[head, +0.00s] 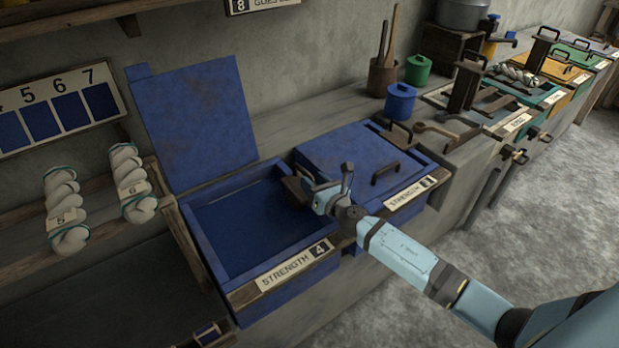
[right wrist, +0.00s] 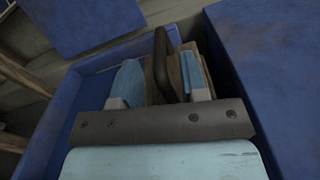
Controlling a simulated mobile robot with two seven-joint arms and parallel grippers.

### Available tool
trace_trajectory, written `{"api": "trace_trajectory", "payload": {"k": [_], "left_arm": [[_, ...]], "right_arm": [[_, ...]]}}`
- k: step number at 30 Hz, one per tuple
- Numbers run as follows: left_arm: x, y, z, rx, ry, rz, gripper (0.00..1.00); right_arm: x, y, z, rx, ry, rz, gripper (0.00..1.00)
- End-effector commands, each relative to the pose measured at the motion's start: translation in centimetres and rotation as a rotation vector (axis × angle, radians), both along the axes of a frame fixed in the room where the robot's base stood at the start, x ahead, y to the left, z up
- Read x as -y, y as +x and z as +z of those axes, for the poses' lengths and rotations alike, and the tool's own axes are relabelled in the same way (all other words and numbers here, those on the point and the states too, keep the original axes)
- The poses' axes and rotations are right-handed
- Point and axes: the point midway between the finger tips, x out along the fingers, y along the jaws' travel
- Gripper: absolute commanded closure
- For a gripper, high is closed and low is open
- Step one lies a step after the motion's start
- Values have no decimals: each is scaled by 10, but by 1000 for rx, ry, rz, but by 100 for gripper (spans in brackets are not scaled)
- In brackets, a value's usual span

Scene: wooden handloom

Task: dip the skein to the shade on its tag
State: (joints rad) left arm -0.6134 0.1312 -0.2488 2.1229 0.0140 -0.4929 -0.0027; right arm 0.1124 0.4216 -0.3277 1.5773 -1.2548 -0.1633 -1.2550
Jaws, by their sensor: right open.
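The shade card (head: 52,108) on the wall shows blue squares with numbers up to 7. The open blue vat marked STRENGTH 4 (head: 190,232) holds dark blue liquid (head: 245,225); its lid (head: 195,125) stands raised behind. My right gripper (head: 322,190) is open at the vat's right edge. In the right wrist view its fingers (right wrist: 160,82) stand either side of a dark upright wooden piece (right wrist: 162,60). No skein shows in it.
A closed blue vat (head: 355,155) with a handle adjoins on the right. Behind it stand a blue pot (head: 400,100), a green pot (head: 418,69) and a holder of wooden sticks (head: 382,78). More coloured vats (head: 560,70) line the bench at far right. The floor (head: 520,220) is clear.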

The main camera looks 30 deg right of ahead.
Motion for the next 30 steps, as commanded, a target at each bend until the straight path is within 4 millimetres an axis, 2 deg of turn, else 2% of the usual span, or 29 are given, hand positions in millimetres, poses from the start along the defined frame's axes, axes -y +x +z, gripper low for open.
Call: {"api": "trace_trajectory", "payload": {"k": [6,15,20,21,26,30], "left_arm": [[0,0,-1,0,1,0,57],[0,1,2,5,1,0,57],[0,1,2,5,1,0,57],[0,1,2,5,1,0,57],[0,1,3,5,0,1,57],[0,1,10,1,-2,1,57]], "right_arm": [[-3,18,0,-1,0,1,60],[-3,20,0,-1,0,1,60],[-3,20,0,-1,1,1,97],[-3,20,0,-1,1,1,100],[-4,20,0,-1,2,2,100],[-4,20,10,-1,3,2,100]]}}
